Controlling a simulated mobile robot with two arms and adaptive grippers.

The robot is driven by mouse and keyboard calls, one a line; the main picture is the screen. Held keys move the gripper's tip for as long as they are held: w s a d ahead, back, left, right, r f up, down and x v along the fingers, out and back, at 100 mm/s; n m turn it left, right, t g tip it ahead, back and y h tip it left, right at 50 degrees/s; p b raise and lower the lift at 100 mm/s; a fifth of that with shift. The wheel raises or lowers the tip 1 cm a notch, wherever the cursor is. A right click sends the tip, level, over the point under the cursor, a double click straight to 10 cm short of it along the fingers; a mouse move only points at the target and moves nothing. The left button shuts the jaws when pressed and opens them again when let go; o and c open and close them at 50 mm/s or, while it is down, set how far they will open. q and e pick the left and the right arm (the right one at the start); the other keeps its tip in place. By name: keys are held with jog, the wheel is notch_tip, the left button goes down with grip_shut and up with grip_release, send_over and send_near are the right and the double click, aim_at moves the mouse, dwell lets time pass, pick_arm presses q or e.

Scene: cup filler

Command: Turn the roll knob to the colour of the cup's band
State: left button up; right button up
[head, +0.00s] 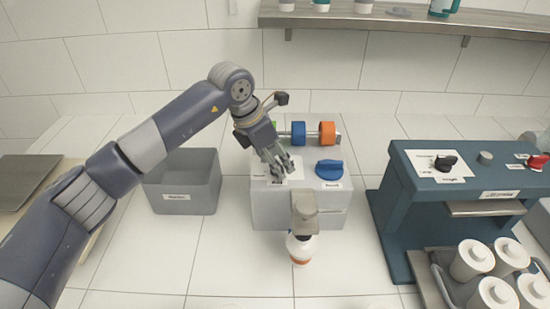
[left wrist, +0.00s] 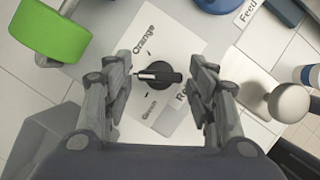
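The roll knob (left wrist: 158,74) is black with a white pointer mark at its left end in the left wrist view. The mark points left, between the printed words Orange and Green. My left gripper (left wrist: 162,88) is open, with its fingers apart on either side of the knob. In the head view my left gripper (head: 281,170) is over the light grey machine (head: 300,208) and hides the knob. The white cup (head: 301,245) stands in front of the machine below the nozzle and shows an orange band. My right gripper is not in view.
A blue feed knob (head: 329,169) sits right of my gripper. Green, blue (head: 298,133) and orange (head: 327,134) rolls stand behind. The grey nozzle (head: 304,212) juts forward. A grey bin (head: 183,182) stands left and a teal machine (head: 400,215) right.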

pick_arm(q)
jog(key=c, duration=0.6)
jog(key=shift+w+m+g+h+b, duration=0.1)
jog(key=shift+m+g+h+b, duration=0.2)
jog(key=shift+m+b, duration=0.65)
jog(key=m+g+b, duration=0.1)
jog(key=m, duration=0.1)
jog(key=shift+m, duration=0.35)
jog(key=m, duration=0.1)
jog(key=m+g, duration=0.1)
jog(key=m, duration=0.1)
jog(key=shift+w+r+m, duration=0.1)
jog(key=shift+w+m, duration=0.05)
jog(key=shift+m, duration=0.15)
jog(key=shift+m+g+p, duration=0.65)
jog(key=shift+m+g, duration=0.25)
jog(key=shift+m, duration=0.9)
